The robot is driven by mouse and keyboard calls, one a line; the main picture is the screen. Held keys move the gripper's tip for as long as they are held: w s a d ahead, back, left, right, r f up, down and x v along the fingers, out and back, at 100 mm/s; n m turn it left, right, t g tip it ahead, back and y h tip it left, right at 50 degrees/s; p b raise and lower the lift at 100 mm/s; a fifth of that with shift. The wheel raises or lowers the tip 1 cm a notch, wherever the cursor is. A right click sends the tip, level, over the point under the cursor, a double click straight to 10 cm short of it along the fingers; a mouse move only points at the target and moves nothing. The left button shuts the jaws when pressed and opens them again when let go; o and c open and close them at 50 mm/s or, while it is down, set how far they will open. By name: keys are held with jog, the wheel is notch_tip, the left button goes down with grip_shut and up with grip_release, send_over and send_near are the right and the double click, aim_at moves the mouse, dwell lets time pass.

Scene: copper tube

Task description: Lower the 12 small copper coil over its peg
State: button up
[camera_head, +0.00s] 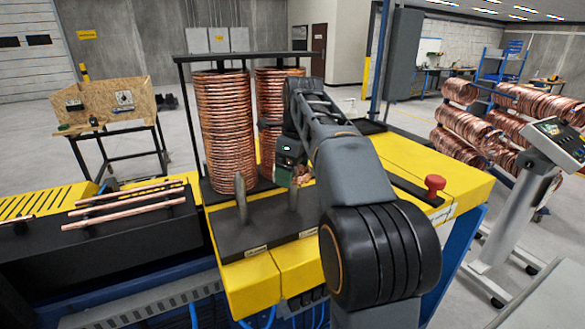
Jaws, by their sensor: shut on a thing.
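My gripper (291,160) is at the end of my dark arm, above the yellow machine, with the arm hiding much of it. It is shut on the small copper coil (301,177), of which only a small copper-coloured part shows just below it. The right grey peg (293,199) stands upright on the dark plate, right by the held coil. I cannot tell whether the coil is above the peg top, around it or behind it. A second grey peg (242,208) stands to the left and is bare.
Two tall copper coil stacks, left (224,125) and right (271,90), stand close behind the pegs under a dark frame. Copper rods (125,208) lie at left. A red button (434,186) rises from the yellow top (425,165) at right.

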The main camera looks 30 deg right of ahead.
jog(key=o, duration=0.7)
jog(key=shift+o, duration=0.2)
notch_tip(320, 180, up, 14)
jog(key=s+d+p, duration=0.1)
jog(key=p, duration=0.3)
jog(key=shift+s+f, duration=0.15)
dwell(0.4)
